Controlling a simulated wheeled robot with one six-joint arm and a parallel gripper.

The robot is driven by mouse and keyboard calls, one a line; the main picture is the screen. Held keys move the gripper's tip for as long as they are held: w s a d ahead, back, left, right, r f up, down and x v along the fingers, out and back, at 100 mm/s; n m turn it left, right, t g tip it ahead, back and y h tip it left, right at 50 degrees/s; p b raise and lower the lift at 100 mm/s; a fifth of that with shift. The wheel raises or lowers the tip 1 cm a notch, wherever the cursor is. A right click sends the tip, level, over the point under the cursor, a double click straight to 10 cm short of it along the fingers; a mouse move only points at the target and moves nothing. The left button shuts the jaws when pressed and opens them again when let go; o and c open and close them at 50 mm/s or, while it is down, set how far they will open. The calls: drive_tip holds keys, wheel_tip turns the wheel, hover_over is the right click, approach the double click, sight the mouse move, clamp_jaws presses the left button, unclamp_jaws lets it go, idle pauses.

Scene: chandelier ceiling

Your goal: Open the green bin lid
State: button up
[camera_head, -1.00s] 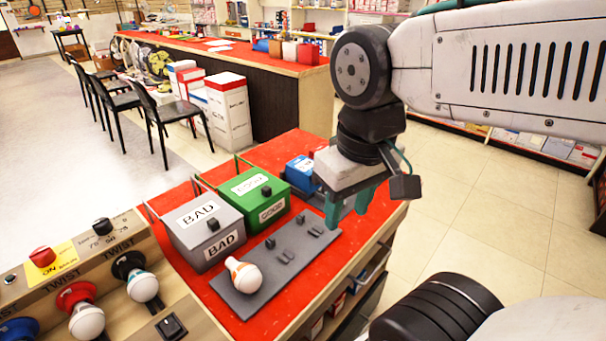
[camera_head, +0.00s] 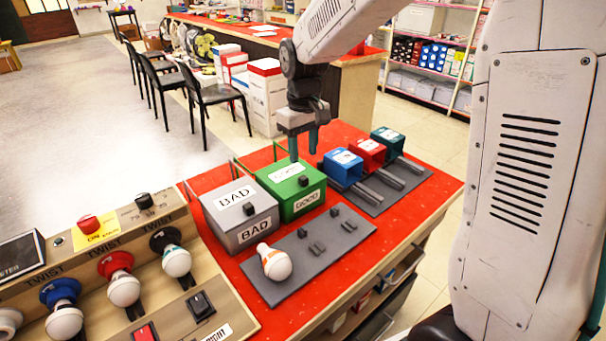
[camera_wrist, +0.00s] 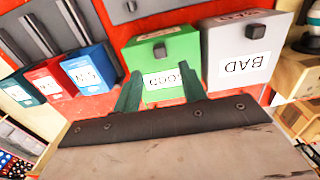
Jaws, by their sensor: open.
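The green bin (camera_head: 307,204), labelled GOOD, stands on the red tabletop. Its lid (camera_head: 279,176) is closed, with a black knob (camera_head: 303,181) near the front edge. My gripper (camera_head: 303,155) hangs above the back part of this bin, its teal fingers pointing down, open and empty. In the wrist view, the green bin (camera_wrist: 180,46) and its knob (camera_wrist: 160,50) lie beyond the fingertips (camera_wrist: 161,84). The fingers cross in front of the bin's label there; I cannot tell any contact.
A grey BAD bin (camera_head: 243,229) stands directly left. Blue (camera_head: 342,168), red (camera_head: 367,154) and teal (camera_head: 387,141) boxes stand right. In front is a grey plate (camera_head: 330,260) with a white-orange bulb (camera_head: 276,264). A wooden test panel (camera_head: 140,300) is at lower left.

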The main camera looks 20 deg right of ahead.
sight(303, 177)
wheel_tip(303, 177, down, 8)
drive_tip(key=shift+r, duration=0.1)
idle(0.4)
